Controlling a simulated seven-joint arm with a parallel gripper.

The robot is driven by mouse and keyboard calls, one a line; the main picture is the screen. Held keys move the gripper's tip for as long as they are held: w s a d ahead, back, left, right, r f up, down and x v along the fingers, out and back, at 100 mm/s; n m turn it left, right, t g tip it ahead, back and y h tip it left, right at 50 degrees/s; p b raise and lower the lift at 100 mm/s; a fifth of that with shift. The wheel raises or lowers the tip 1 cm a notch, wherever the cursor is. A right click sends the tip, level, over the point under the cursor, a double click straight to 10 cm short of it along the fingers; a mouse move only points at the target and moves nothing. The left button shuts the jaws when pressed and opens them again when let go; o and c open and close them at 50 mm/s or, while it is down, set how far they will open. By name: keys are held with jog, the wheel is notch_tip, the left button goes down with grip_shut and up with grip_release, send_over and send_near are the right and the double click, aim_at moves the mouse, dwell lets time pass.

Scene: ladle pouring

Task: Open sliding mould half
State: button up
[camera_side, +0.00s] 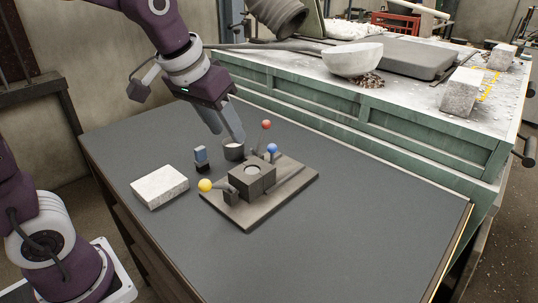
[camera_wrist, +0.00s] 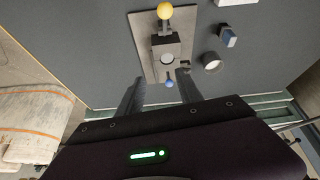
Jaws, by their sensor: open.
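The mould (camera_side: 252,181) is a grey block with a round opening on top, on a flat base plate (camera_side: 240,217). I cannot make out a gap between its halves. A yellow ball knob (camera_side: 205,185) is at its near left end and a blue ball knob (camera_side: 272,148) at its far end. A red ball (camera_side: 266,124) stands on a thin rod behind. My gripper (camera_side: 224,135) is open and empty, pointing down beyond the mould's far side.
A small round cup (camera_side: 233,150) stands behind the mould, close to my fingers in the side view. A blue-topped block (camera_side: 201,158) and a white slab (camera_side: 159,187) are at left. The table (camera_side: 340,225) is clear at front right. A green bench (camera_side: 370,125) stands behind.

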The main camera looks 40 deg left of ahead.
send_over(270, 147)
jog(key=s, duration=0.3)
jog(key=shift+n+g+y, duration=0.3)
jog(key=shift+n, duration=0.1)
jog(key=f, duration=0.7)
jog(key=shift+w+d+f, duration=0.1)
jog(key=shift+w+d, duration=0.15)
jog(key=x, duration=0.8)
jog(key=shift+w, duration=0.2)
grip_shut()
